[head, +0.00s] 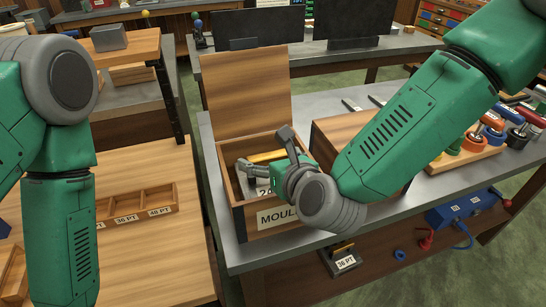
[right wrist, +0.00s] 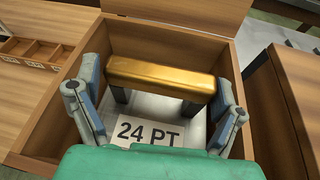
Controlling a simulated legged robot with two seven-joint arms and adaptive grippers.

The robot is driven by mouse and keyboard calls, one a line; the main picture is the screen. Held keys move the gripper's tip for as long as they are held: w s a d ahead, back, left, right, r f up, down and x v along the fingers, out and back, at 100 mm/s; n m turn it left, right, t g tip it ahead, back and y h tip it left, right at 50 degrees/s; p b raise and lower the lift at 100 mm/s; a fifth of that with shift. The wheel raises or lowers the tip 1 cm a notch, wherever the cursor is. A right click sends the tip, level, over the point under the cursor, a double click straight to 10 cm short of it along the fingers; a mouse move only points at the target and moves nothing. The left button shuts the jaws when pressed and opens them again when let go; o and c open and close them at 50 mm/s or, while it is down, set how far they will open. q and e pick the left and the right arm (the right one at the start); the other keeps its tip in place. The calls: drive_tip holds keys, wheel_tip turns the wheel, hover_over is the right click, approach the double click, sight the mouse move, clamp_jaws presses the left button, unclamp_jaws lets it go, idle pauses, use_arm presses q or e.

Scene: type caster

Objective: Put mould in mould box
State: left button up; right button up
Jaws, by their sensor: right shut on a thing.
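The mould is a grey block with a gold bar handle and a "24 PT" label; it shows in the right wrist view (right wrist: 162,78) and partly in the head view (head: 266,156). It is inside the walls of the open wooden mould box (head: 278,216), whose lid stands up at the back. My right gripper (head: 268,152) reaches into the box from the right and is shut on the mould, with one finger at each side in the right wrist view (right wrist: 158,108). Whether the mould touches the box floor is hidden. My left arm hangs at the left; its gripper is out of view.
A closed wooden box (head: 334,134) stands just right of the mould box on the grey bench. A wooden tray (head: 140,204) with labelled compartments lies on the left table. A rack of coloured tools (head: 470,150) is at the right. A "36 PT" item (head: 345,258) sits below the bench top.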

drive_tip(key=shift+a, duration=0.3)
drive_tip(key=o, duration=1.4)
drive_tip(key=shift+s+f, duration=0.1)
drive_tip(key=shift+o, duration=0.2)
drive_tip(key=shift+d, duration=0.1)
drive_tip(key=shift+r+p, duration=0.45)
drive_tip(key=shift+r, duration=0.15)
drive_tip(key=v, duration=1.1)
drive_tip(key=shift+s+d+r+b, duration=0.15)
drive_tip(key=shift+s+d+b, duration=0.1)
drive_tip(key=shift+b, duration=0.05)
